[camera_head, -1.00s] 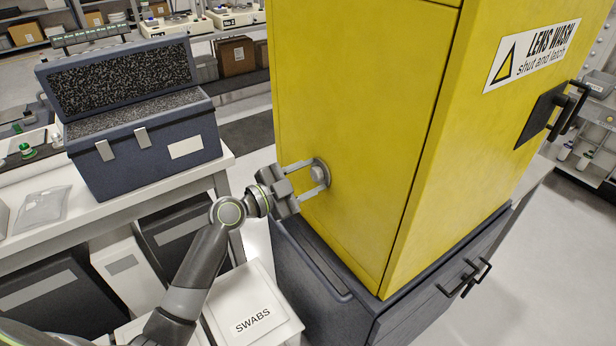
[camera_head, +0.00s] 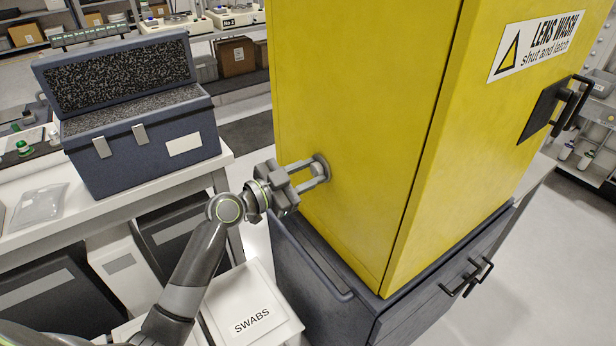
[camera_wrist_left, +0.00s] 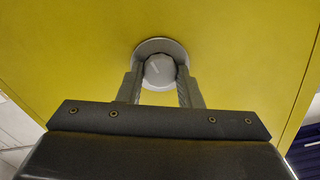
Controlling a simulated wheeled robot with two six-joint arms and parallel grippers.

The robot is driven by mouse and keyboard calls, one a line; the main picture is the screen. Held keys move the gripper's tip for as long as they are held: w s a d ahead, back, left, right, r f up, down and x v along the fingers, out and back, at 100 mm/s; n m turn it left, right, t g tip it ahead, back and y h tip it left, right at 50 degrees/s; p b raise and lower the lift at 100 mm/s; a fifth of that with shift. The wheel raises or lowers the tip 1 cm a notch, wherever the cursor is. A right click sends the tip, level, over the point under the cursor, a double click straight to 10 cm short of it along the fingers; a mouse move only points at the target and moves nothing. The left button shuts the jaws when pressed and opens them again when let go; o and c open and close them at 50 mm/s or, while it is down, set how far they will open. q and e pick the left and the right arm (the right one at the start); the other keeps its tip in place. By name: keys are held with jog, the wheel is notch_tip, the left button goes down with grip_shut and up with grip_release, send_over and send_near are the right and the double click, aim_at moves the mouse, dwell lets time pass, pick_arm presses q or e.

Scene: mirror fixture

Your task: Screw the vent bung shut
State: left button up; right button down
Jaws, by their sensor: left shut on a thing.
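The vent bung is a round grey knob (camera_wrist_left: 159,70) set in a grey ring (camera_wrist_left: 160,46) on the side of the yellow cabinet (camera_head: 355,110). In the left wrist view my left gripper (camera_wrist_left: 159,76) has one finger on each side of the knob and is shut on it. In the head view the left gripper (camera_head: 320,171) reaches the bung from the left, and its fingers partly hide it. How far the bung is screwed in cannot be told. My right gripper is not in view.
The yellow cabinet stands on a dark base unit (camera_head: 325,290) with black handles. A white SWABS box (camera_head: 250,305) lies below my left arm. An open dark foam-lined case (camera_head: 150,150) stands on the white bench at left. Grey floor is clear at right.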

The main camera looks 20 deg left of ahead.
pick_arm(q)
jog(key=n, duration=0.3)
jog(key=shift+n, duration=0.3)
jog(key=n, duration=0.3)
jog(key=shift+n, duration=0.3)
jog(key=n+p, duration=0.1)
jog(key=n, duration=0.2)
jog(key=shift+n, duration=0.4)
jog(key=n+p, duration=0.1)
jog(key=n, duration=0.3)
jog(key=shift+r+p, duration=0.1)
jog(key=shift+p, duration=0.2)
jog(key=n+p, duration=0.2)
jog(key=n, duration=0.3)
jog(key=n+p, duration=0.2)
jog(key=n, duration=0.2)
jog(key=shift+n+p, duration=0.3)
jog(key=shift+p, duration=0.05)
jog(key=n+p, duration=0.3)
jog(key=n, duration=0.2)
jog(key=shift+n+p, duration=0.85)
jog(key=shift+n, duration=0.95)
jog(key=shift+f, duration=0.2)
